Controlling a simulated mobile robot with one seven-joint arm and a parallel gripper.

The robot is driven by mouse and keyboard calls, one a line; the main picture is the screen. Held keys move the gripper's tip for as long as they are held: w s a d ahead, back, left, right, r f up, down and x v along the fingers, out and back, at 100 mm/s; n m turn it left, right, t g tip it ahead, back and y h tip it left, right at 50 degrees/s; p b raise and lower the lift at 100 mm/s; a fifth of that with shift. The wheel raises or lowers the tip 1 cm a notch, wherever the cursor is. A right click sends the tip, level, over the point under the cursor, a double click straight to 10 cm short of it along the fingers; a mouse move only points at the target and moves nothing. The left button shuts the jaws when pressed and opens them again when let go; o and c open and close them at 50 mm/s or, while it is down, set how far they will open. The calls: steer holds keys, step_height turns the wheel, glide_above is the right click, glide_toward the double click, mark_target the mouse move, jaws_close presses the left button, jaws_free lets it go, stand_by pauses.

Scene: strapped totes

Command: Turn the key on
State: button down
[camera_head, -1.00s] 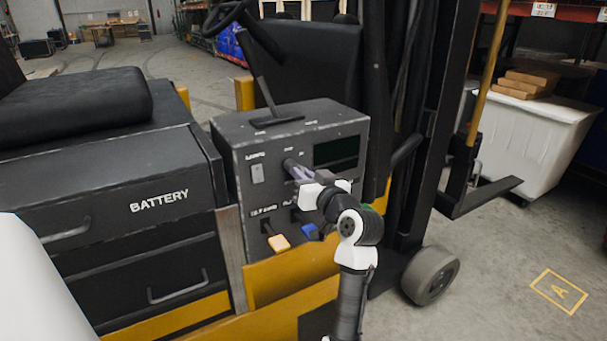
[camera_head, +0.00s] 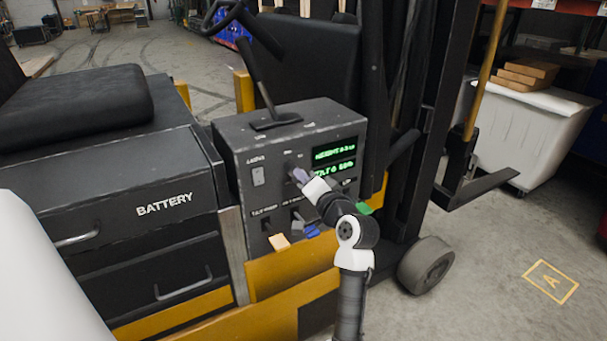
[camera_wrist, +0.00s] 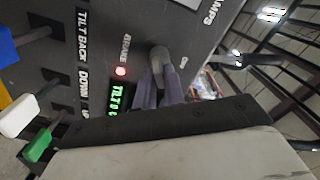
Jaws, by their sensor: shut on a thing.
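My gripper (camera_head: 297,175) reaches the front of the forklift's dark control panel (camera_head: 245,195). In the wrist view its two purple-grey fingers (camera_wrist: 160,88) are shut on the key (camera_wrist: 158,56), a dark grey piece at the panel face. The key is mostly hidden by the fingers and hand in the head view. An "ON" label (camera_wrist: 184,62) is printed beside the key. The display (camera_head: 334,158) right of the key is lit with green text; part of it also shows in the wrist view (camera_wrist: 120,97). A red light (camera_wrist: 120,71) glows near the key.
Below the key are an orange lever (camera_head: 279,242), a blue lever (camera_head: 312,231) and a green lever (camera_head: 364,208), close under my arm. A light switch (camera_head: 258,176) sits left of the key. The mast (camera_head: 425,120) stands to the right.

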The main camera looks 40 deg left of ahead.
steer(key=shift+m, duration=0.5)
steer(key=c, duration=1.6)
jaws_free()
steer(key=shift+o, duration=0.2)
steer(key=b+v, duration=0.3)
steer(key=v, duration=1.1)
steer(key=shift+b, duration=0.4)
